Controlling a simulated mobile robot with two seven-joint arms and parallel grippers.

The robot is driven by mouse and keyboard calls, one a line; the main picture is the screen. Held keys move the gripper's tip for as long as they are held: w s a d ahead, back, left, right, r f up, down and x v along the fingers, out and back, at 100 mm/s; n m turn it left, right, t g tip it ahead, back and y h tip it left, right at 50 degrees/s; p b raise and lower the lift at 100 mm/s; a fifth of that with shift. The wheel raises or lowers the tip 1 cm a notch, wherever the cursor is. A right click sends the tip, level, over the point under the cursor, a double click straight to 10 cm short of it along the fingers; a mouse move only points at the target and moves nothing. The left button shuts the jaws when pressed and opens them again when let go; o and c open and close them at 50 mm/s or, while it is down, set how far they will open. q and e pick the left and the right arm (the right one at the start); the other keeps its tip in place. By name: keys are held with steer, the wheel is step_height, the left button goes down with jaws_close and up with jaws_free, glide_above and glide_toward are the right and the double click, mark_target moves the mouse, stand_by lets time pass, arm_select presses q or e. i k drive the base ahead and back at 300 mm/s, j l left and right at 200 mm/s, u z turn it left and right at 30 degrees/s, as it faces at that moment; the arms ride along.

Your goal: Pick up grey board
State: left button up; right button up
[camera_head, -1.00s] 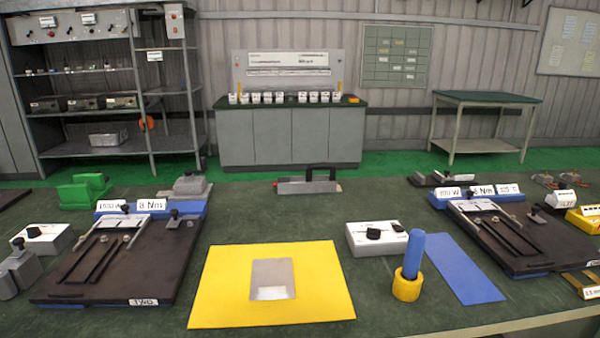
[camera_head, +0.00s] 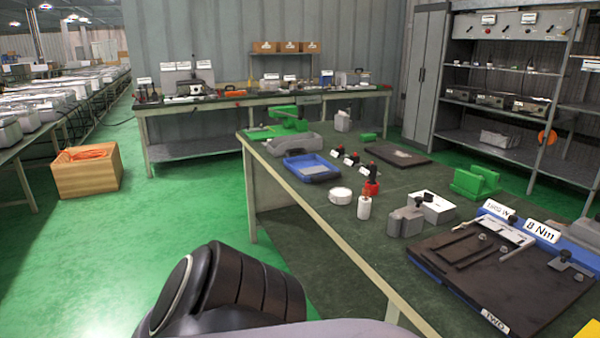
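The grey plate on the yellow mat is out of view now; only a corner of the yellow mat (camera_head: 590,330) shows at the bottom right. A flat dark grey-brown board (camera_head: 400,155) lies on the far part of the green-topped workbench. I cannot tell whether it is the grey board of the task. A blue tray (camera_head: 312,167) with a greyish inside lies near the bench's left edge. A black and grey link of my arm fills the bottom middle. Neither of my grippers is in view.
The black fixture board marked TWO (camera_head: 505,275) lies at the bench's right. A white bottle (camera_head: 364,207), a white round piece (camera_head: 341,196) and green blocks (camera_head: 477,182) stand nearby. An orange-filled wooden box (camera_head: 86,171) stands on the floor. Green floor (camera_head: 190,215) left of the bench is clear.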

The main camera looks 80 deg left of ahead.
mark_target(319, 169)
steer(key=u, duration=2.5)
steer(key=i+j+z, duration=0.1)
steer(key=z, duration=0.75)
steer(key=i+j+z, duration=0.3)
steer(key=j+z, duration=0.3)
steer(key=i+j+z, duration=0.15)
steer(key=j, duration=0.25)
steer(key=i+j+z, duration=0.15)
steer(key=j, duration=0.25)
steer(key=i+j, duration=0.1)
steer(key=j, duration=0.4)
steer(key=i+j, duration=0.1)
steer(key=j, duration=0.4)
steer(key=j+z, duration=0.1)
steer(key=j, duration=0.4)
steer(key=i, duration=0.05)
